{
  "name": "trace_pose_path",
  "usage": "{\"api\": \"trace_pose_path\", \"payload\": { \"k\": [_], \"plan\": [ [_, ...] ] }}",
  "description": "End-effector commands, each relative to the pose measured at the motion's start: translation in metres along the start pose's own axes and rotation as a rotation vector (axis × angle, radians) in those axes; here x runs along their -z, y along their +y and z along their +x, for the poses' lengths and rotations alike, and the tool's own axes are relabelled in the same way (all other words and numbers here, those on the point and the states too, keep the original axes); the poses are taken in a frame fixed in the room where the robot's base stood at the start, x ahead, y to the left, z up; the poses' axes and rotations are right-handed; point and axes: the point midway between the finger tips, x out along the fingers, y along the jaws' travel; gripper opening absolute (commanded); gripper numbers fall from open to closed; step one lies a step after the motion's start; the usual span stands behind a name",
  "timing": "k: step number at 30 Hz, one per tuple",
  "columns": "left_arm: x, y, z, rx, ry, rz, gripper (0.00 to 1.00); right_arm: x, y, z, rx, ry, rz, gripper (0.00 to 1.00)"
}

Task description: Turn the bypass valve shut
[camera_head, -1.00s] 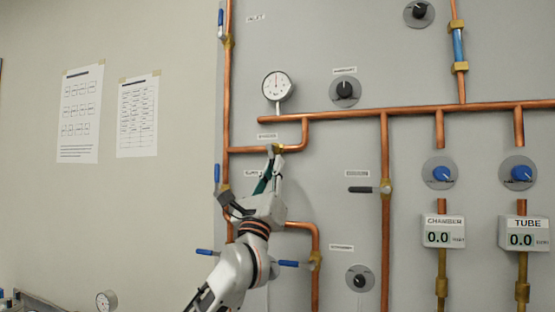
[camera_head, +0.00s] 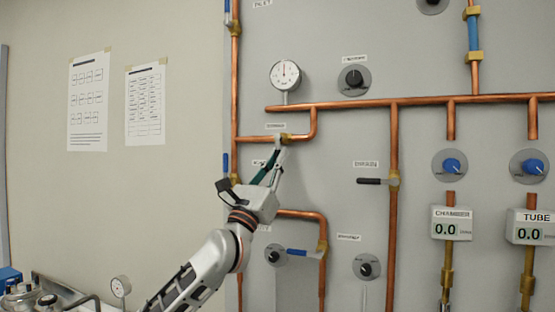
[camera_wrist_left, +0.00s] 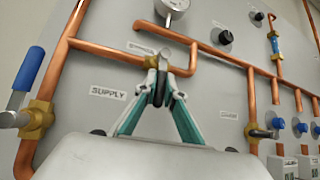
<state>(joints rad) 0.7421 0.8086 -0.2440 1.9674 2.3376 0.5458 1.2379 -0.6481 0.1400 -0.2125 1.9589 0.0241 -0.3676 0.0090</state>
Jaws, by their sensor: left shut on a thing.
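The bypass valve (camera_head: 286,138) is a small brass body on the short horizontal copper pipe below the round gauge. My left gripper (camera_head: 277,142) reaches up to it from below left, its fingertips at the valve. In the left wrist view the teal-and-grey fingers (camera_wrist_left: 159,88) are closed around a dark piece, the valve's handle, just below the pipe. My right gripper is in neither view.
The supply valve's blue handle (camera_head: 226,163) stands upright left of my gripper; it also shows in the left wrist view (camera_wrist_left: 29,70). A black-handled valve (camera_head: 376,181) is to the right, a blue lever (camera_head: 303,252) below. The gauge (camera_head: 285,75) hangs above.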

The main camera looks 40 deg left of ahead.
Motion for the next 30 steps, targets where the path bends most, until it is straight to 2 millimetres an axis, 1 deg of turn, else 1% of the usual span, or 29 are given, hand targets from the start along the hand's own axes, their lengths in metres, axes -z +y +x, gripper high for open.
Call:
{"api": "trace_pose_path", "payload": {
  "k": [1,3,13,17,20,30],
  "plan": [
    [0.001,0.0,0.0,0.001,0.001,0.002,0.12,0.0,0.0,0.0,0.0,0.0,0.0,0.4],
    [0.001,0.0,0.0,0.0,0.001,0.002,0.27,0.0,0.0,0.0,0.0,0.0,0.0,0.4],
    [0.0,0.0,0.0,-0.001,0.0,0.001,0.27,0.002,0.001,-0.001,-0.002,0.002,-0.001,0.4],
    [0.001,0.0,-0.006,0.0,0.001,0.001,0.27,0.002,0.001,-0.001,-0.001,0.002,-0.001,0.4],
    [0.001,0.0,-0.016,0.0,0.002,0.002,0.27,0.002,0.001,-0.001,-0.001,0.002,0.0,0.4],
    [0.002,0.0,-0.067,0.0,0.003,0.0,0.27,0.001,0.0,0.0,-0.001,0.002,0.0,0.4]
  ]
}}
